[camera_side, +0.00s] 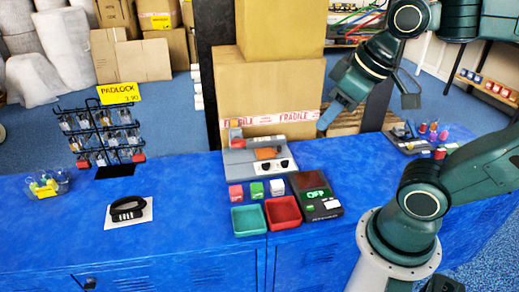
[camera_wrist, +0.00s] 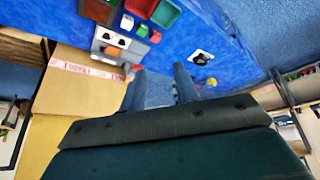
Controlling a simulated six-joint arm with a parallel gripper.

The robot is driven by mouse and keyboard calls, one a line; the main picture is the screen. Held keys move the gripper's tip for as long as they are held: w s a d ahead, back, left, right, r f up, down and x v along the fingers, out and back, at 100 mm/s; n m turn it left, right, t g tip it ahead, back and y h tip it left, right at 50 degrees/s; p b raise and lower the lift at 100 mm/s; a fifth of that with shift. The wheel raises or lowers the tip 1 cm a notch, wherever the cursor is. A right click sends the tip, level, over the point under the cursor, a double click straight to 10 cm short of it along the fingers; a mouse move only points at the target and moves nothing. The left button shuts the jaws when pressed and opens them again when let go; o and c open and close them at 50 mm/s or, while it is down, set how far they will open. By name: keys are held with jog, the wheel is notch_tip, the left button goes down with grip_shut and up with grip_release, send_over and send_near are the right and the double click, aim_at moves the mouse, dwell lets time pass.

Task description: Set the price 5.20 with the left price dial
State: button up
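A grey machine (camera_side: 237,162) stands on the blue counter with two small black-and-white dials on its front, a left dial (camera_side: 266,167) and a right dial (camera_side: 284,163). Their settings are too small to read. An orange part (camera_side: 268,153) sits above the dials. The machine (camera_wrist: 103,58) also shows in the wrist view, turned about. My gripper (camera_side: 368,112) is open and empty, high above the counter, to the right of the machine and apart from it. In the wrist view both fingers of my gripper (camera_wrist: 160,85) are spread with nothing between them.
A dark device (camera_side: 320,205) with a green display stands right of a green tray (camera_side: 248,221) and a red tray (camera_side: 283,212). Small blocks sit behind the trays. A padlock on a white card (camera_side: 146,214) and a hook rack (camera_side: 105,135) are left. Cartons (camera_side: 270,90) stand behind.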

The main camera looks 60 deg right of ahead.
jog(key=w+d+n+g, duration=0.2)
jog(key=w+d, duration=0.1)
jog(key=w, duration=0.6)
jog(key=n+g, duration=0.3)
jog(key=n, duration=0.4)
send_over(266, 163)
notch_tip(266, 163, down, 23)
jog(key=shift+w, duration=0.1)
notch_tip(266, 163, down, 14)
jog(key=shift+r, duration=0.1)
grip_shut()
